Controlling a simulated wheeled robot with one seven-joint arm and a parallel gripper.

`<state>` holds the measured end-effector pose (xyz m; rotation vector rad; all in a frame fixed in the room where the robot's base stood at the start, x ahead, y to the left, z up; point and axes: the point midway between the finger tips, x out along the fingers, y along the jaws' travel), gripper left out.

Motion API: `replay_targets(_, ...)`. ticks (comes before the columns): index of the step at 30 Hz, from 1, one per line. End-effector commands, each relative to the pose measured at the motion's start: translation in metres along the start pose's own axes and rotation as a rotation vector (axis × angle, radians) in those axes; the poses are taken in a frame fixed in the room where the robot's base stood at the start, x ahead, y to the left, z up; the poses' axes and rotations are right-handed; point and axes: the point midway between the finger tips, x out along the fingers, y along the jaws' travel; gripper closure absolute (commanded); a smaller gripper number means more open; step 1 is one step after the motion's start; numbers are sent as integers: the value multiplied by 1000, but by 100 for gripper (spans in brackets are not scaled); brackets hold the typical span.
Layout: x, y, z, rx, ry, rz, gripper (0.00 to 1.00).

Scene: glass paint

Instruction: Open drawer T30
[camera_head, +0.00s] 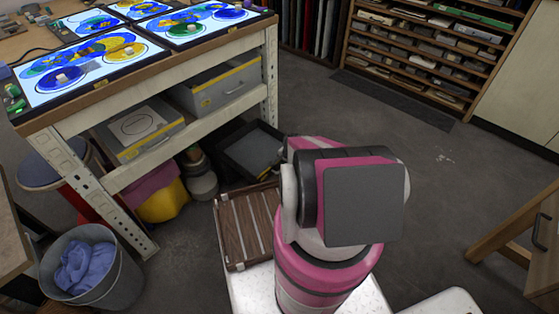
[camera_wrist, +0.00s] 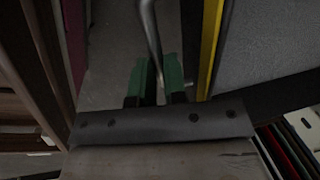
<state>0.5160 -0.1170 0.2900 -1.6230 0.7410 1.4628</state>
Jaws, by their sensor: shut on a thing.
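Two grey drawers with yellow strips and metal handles sit under the light table: one at the right (camera_head: 222,88), one at the left (camera_head: 140,128). I cannot read a label T30 on either. In the wrist view my gripper (camera_wrist: 158,82) has green fingertips, shut around a thin curved metal handle (camera_wrist: 150,30). A yellow strip (camera_wrist: 210,45) and a grey panel (camera_wrist: 270,45) lie to its right. I cannot tell from this view which drawer the handle belongs to. In the head view my arm hides the gripper.
The light table (camera_head: 190,62) carries lit panels with coloured glass paint. A black tray (camera_head: 250,148), a slatted wooden rack (camera_head: 248,225) and a metal bin (camera_head: 92,270) with blue cloth stand low down. A wooden shelf (camera_head: 425,55) is at the back.

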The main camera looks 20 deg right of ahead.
Motion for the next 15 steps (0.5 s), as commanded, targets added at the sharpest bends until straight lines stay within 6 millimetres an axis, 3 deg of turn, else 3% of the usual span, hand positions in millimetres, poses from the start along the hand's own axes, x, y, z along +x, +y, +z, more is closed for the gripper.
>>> replay_targets(15,-2,8,-1,-1,2,-2,100)
